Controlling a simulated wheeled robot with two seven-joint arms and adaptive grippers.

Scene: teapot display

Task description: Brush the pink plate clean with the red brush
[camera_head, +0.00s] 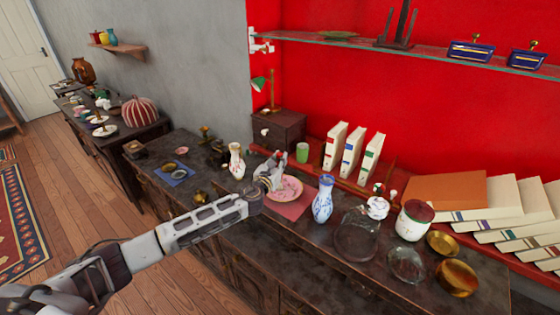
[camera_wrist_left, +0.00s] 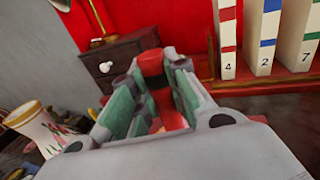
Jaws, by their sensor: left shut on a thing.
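The pink plate (camera_head: 292,192) lies on a reddish mat (camera_head: 291,211) on the dark cabinet top. My left gripper (camera_head: 272,172) is over the plate's left part and hides some of it. In the left wrist view the gripper (camera_wrist_left: 155,95) is shut on the red brush (camera_wrist_left: 152,64), which shows as a red piece with a dark band between the green-padded fingers. The brush's bristles are hidden, so I cannot tell whether they touch the plate. My right gripper is in neither view.
A floral vase (camera_head: 237,163) stands left of the plate and a blue-white vase (camera_head: 323,200) right of it. A small drawer box (camera_head: 278,130), a green cup (camera_head: 302,153) and upright books (camera_head: 352,149) stand behind. Glass vessels (camera_head: 357,238) crowd the right.

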